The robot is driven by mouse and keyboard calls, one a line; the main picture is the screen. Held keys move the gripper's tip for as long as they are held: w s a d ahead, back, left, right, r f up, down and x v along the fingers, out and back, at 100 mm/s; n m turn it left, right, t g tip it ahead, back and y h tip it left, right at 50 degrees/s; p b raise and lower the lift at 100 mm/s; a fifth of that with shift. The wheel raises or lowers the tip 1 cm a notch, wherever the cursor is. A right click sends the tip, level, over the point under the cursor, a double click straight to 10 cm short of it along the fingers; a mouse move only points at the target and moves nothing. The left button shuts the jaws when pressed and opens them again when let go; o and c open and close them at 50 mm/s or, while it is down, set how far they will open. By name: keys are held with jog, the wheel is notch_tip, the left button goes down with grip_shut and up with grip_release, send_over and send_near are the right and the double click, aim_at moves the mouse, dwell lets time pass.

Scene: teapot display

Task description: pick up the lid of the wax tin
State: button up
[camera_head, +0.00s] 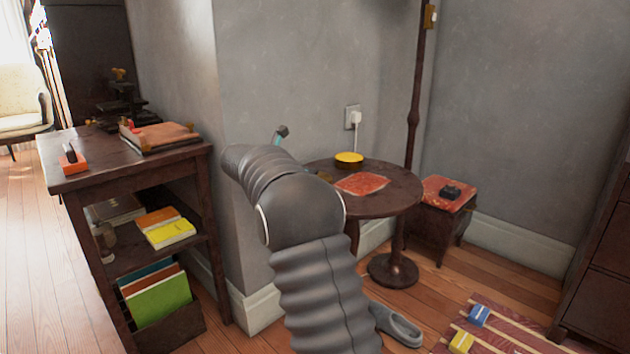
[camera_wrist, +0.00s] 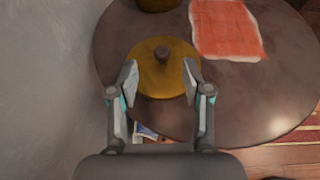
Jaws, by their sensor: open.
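I cannot tell whether the fingers touch the rim. A second yellow round thing, likely the tin (camera_wrist: 157,3), is cut off at the top of the wrist view.
The dark round table (camera_head: 395,192) also holds a red-orange cloth (camera_head: 361,184) right of the lid. The grey wall (camera_wrist: 45,90) is close on the left in the wrist view. A shelf unit (camera_head: 75,180) stands left, and a low stool (camera_head: 437,222) stands right.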

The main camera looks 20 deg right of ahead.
jog(key=shift+b+x, duration=0.5)
jog(key=shift+x, duration=2.5)
jog(key=shift+s+r, duration=0.1)
jog(key=shift+r, duration=0.05)
grip_shut()
